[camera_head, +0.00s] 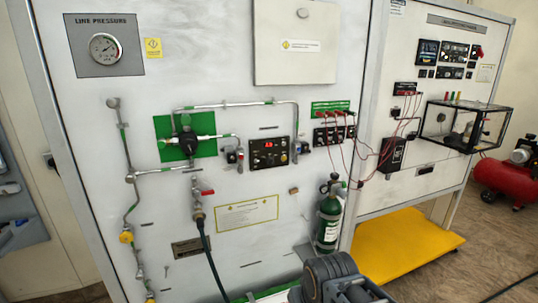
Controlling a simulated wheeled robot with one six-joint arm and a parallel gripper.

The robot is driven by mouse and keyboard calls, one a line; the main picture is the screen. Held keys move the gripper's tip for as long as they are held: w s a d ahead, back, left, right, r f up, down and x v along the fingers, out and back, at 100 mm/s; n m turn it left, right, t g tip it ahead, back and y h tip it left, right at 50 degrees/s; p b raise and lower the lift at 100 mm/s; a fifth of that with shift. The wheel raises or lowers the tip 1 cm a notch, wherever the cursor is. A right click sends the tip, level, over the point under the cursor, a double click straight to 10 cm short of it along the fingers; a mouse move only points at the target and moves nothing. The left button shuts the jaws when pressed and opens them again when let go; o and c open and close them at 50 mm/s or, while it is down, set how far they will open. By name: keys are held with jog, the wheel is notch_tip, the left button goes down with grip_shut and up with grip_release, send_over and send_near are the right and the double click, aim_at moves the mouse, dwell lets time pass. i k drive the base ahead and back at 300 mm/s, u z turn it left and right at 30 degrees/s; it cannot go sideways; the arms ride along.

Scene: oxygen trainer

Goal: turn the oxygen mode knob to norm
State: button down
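A small black control panel (269,153) sits near the middle of the white trainer board. My gripper's fingers do not show.
Metal pipes and a green-backed valve (186,139) lie left of the panel. A green oxygen cylinder (328,222) stands at lower right. Red leads (345,150) hang right of the panel. A yellow platform (405,246) and a red compressor tank (505,180) are farther right.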

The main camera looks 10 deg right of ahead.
aim_at(270, 160)
jog(key=u, duration=2.1)
jog(key=i, duration=1.05)
jog(key=z, duration=2.65)
